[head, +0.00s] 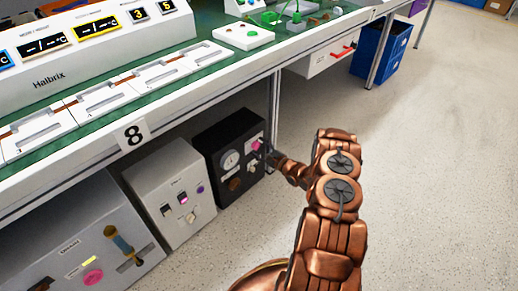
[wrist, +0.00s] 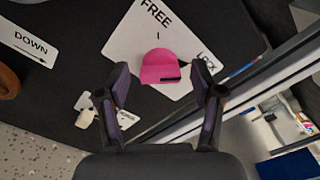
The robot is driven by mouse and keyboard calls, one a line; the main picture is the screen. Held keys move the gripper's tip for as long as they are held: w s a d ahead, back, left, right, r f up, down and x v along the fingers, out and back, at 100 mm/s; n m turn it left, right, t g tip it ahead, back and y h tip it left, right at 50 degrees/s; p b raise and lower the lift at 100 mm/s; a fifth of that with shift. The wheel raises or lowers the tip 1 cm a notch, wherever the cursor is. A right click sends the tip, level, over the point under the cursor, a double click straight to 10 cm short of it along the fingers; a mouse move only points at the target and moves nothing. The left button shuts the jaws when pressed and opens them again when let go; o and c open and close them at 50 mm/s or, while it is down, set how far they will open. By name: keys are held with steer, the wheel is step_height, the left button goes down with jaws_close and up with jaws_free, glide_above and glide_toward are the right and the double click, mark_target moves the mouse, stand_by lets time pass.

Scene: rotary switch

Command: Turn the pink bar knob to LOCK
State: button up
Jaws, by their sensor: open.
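The pink bar knob (wrist: 160,64) sits on a white plate (wrist: 185,28) on a dark panel. Its black mark is on the lower right side of the knob. The plate reads FREE above the knob, and a label at right, partly hidden by a finger, looks like LOCK. My gripper (wrist: 160,78) is open, with one finger on each side of the knob; contact cannot be told. In the head view the pink knob (head: 256,144) is small on the black box (head: 222,134), and my gripper (head: 270,156) is at its right edge, partly hidden by my arm.
The black box also bears a round gauge (head: 230,160). A light grey box (head: 165,172) stands to its left under the bench (head: 190,95). A metal post (head: 274,108) stands close beside my gripper. The floor (head: 430,180) at right is clear.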

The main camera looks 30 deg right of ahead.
steer(key=v, duration=1.2)
stand_by(0.4)
